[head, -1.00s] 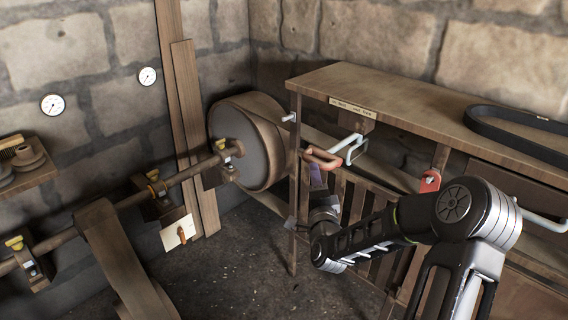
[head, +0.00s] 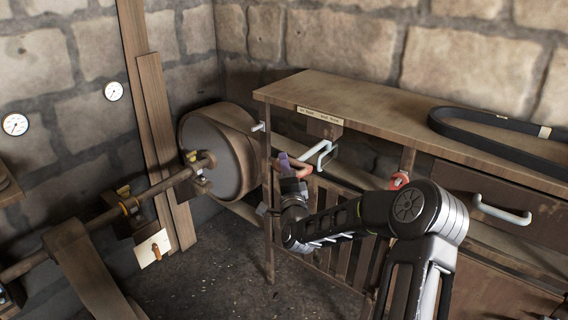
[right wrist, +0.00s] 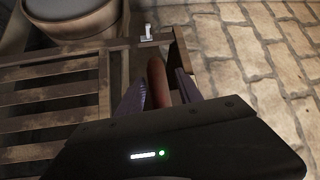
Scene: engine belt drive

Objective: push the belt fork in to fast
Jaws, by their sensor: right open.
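The belt fork shows in the head view as a pale U-shaped prong (head: 321,153) under the bench top, with a red-brown handle (head: 303,171) at its near end. My right gripper (head: 288,166) is at the handle, its purple fingers partly covering it. In the right wrist view the handle (right wrist: 157,80) stands between the two open fingers of the gripper (right wrist: 160,88). I cannot tell whether either finger touches it. My left gripper is not in view.
A label plate (head: 320,115) is on the bench edge above the fork. A large drum pulley (head: 217,155) stands left of the slatted guard (head: 340,222). A black belt (head: 490,140) lies on the bench top (head: 385,105). A red part (head: 399,180) sits right of the fork.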

